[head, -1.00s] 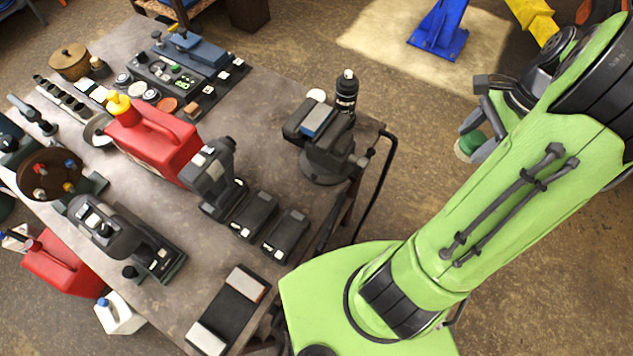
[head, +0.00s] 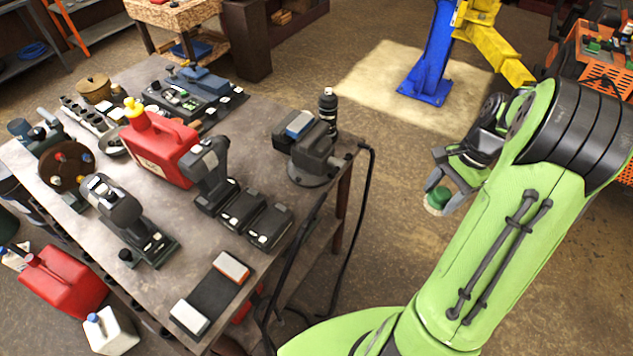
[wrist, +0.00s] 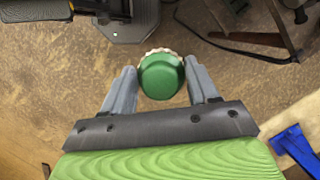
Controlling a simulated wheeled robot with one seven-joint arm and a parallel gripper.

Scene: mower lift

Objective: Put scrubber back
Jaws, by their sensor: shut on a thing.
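The scrubber (head: 437,200) is a small round green piece with a pale bristle edge. My gripper (head: 449,192) is shut on it and holds it in the air over the floor, right of the workbench. In the wrist view the scrubber's green top (wrist: 161,77) sits between the two grey fingers of my gripper (wrist: 160,74), with pale bristles showing along its far edge. The workbench (head: 160,240) is on the left of the head view, well apart from the gripper.
The bench holds a red fuel can (head: 163,150), a vise (head: 308,150), a drill (head: 208,172), battery packs and a tray of small parts (head: 180,95). A black cable hangs by its right edge. A blue lift post (head: 428,65) stands behind.

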